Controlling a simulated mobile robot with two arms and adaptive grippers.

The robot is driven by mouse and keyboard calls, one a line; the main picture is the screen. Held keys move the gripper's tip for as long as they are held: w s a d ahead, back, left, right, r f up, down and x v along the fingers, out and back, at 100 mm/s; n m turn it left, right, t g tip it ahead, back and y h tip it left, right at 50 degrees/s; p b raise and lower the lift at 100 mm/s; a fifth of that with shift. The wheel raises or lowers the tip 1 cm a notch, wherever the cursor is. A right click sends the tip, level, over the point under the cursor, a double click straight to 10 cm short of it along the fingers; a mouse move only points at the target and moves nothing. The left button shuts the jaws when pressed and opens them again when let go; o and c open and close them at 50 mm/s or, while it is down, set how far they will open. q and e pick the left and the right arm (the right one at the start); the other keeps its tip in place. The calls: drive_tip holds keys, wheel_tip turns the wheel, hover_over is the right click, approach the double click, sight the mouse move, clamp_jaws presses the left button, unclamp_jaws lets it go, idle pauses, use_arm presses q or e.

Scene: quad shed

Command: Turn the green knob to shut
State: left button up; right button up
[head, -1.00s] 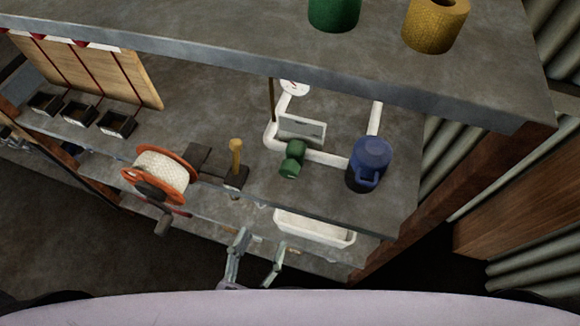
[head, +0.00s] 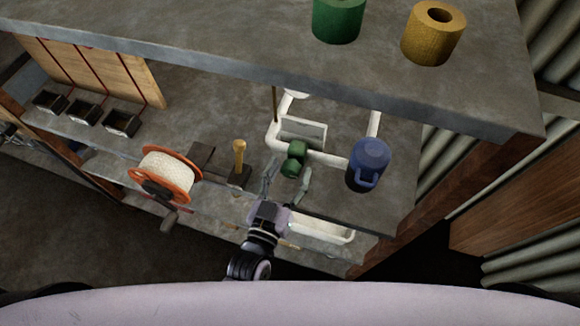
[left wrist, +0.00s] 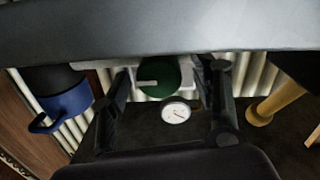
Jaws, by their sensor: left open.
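The green knob (head: 292,166) sits on the front of the white pipework (head: 330,156) on the shelf. My left gripper (head: 288,172) is open, with one finger to each side of the knob's front end in the head view. In the left wrist view the knob (left wrist: 162,77) shows as a green disc with a pale bar, between the two open fingers (left wrist: 168,95). I cannot tell whether either finger touches it. A white round gauge (left wrist: 175,112) shows below the knob there. My right gripper is not in view.
A blue mug (head: 369,163) stands close to the right of the knob. A wooden peg on a dark base (head: 239,160) and an orange reel (head: 166,174) are to the left. An upper shelf (head: 250,50) overhangs the pipework. A white tray (head: 322,228) lies below.

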use_arm(q)
drive_tip(key=shift+w+d, duration=0.2)
drive_tip(key=shift+w, duration=0.25)
drive_tip(key=c, duration=1.1)
drive_tip(key=shift+c, duration=0.2)
